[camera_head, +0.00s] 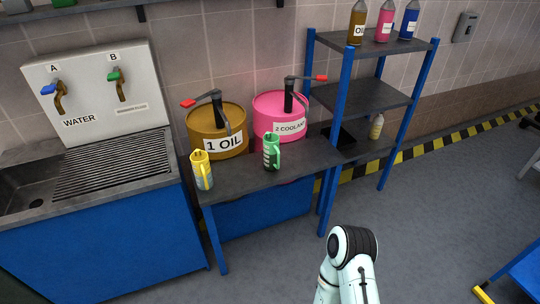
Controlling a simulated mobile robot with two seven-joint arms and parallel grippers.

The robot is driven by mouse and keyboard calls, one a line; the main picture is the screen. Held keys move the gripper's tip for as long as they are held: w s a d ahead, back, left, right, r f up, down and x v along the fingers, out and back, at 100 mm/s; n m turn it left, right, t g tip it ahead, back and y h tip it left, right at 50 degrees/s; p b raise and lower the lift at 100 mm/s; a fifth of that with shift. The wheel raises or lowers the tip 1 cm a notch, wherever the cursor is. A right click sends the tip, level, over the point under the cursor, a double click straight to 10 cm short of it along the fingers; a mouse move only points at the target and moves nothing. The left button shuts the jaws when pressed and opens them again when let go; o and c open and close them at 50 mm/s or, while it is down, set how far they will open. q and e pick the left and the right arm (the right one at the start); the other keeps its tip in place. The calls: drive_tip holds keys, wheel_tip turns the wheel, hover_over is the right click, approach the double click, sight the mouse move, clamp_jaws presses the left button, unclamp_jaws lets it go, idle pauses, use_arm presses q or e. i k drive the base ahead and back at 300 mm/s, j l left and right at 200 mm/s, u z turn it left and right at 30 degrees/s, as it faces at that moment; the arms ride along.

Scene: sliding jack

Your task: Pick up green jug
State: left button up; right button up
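The green jug (272,152) stands upright on the dark top of the blue-legged bench (305,165), in front of the pink drum labelled "2 COOLANT" (270,105). Its handle faces right. A yellow jug (201,170) stands to its left near the bench's front left corner. One of my arms shows at the bottom, right of the middle, on the floor side of the bench and well short of the green jug. No gripper fingers show in this view.
A brown drum labelled "1 OIL" (222,146) stands behind the jugs, with a tap. A sink unit (95,165) adjoins on the left. A blue-post shelf (365,98) with bottles stands right of the bench. Floor (425,215) at right is mostly clear.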

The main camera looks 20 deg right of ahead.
sight(273, 155)
drive_tip(key=u, duration=1.6)
drive_tip(key=z, duration=2.4)
drive_tip(key=i+l+u, duration=0.25)
drive_tip(key=i+l, duration=0.35)
drive_tip(key=i+l+u, duration=0.3)
drive_tip(key=i+l, duration=0.25)
drive_tip(key=l, duration=0.1)
